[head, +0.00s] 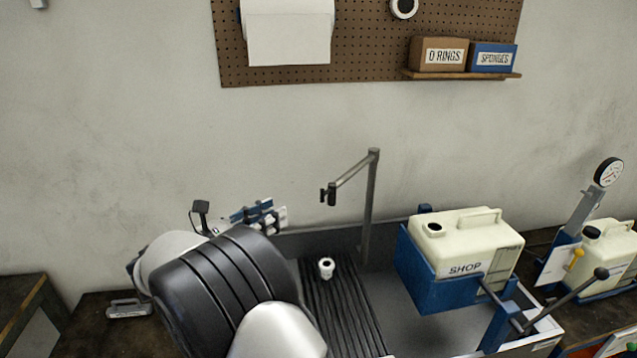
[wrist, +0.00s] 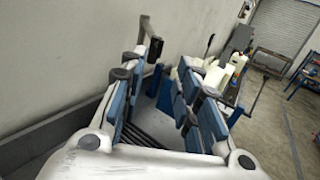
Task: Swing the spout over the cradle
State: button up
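The spout is a grey upright post with a swinging arm (head: 355,170) at the back of the basin. Its arm reaches left and forward, ending in a dark nozzle (head: 329,194) over the ribbed drainboard side. The blue cradle (head: 428,283) stands in the basin to the right and holds a cream tank marked SHOP (head: 466,262). My gripper (head: 263,212) is left of the spout, apart from it and partly hidden by my arm. In the wrist view my gripper (wrist: 169,55) is open, nothing between its fingers. A dark upright part, apparently the nozzle (wrist: 154,50), shows beyond the left fingertip.
A small white fitting (head: 326,268) sits on the ribbed drainboard (head: 345,310). A lever with a dark knob (head: 600,273) stands right of the cradle, near a gauge (head: 608,172) and a second tank (head: 607,245). The air between my gripper and the nozzle looks clear.

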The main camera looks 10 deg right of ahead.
aim_at(322, 190)
jog(key=b+x, duration=0.1)
jog(key=x, duration=1.5)
jog(key=shift+d, duration=0.25)
jog(key=shift+c, duration=0.2)
grip_shut()
